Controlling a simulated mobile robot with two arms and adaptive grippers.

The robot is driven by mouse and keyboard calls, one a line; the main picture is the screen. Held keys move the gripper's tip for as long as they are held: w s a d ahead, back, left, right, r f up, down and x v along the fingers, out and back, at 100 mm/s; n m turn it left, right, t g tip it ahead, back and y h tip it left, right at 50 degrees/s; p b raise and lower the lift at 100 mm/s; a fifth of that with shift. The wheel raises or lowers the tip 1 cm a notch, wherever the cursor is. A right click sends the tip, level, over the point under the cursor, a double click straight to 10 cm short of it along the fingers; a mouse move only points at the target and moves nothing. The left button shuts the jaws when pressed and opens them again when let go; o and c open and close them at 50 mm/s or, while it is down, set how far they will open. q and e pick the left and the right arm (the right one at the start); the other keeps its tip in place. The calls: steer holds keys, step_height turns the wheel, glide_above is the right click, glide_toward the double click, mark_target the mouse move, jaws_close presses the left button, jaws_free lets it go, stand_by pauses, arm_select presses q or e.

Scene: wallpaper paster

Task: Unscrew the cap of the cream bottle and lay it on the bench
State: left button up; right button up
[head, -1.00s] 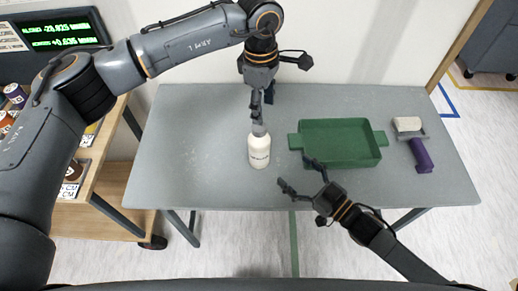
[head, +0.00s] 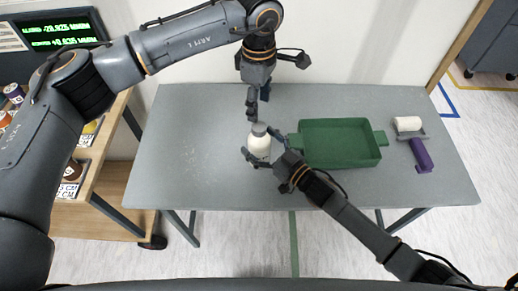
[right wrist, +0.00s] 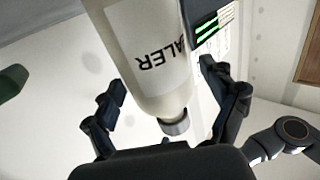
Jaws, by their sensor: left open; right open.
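The cream bottle (head: 259,147) stands upright on the grey bench (head: 190,140), with its grey cap (head: 259,129) on top. In the right wrist view the bottle (right wrist: 150,65) appears upside down with lettering ending in "ALER", and the cap (right wrist: 174,123) shows at its lower end. My right gripper (head: 262,158) is open, with its fingers on either side of the bottle; whether they touch it is unclear. My left gripper (head: 256,108) is open and empty, just above and behind the cap, pointing down.
A green tray (head: 293,141) stands right of the bottle, close to my right gripper. A white roller (head: 407,124) and a purple-handled item (head: 421,155) lie at the bench's right. The bench left of the bottle is clear. A wooden shelf (head: 100,180) with small containers stands at the left.

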mark_target(259, 126)
steer(key=shift+a, duration=0.1)
steer(key=shift+c, duration=0.4)
jaws_close()
arm_select(q)
steer(key=m, duration=1.3)
steer(key=shift+m, duration=0.3)
steer(key=shift+f, duration=4)
steer(key=shift+c, duration=0.2)
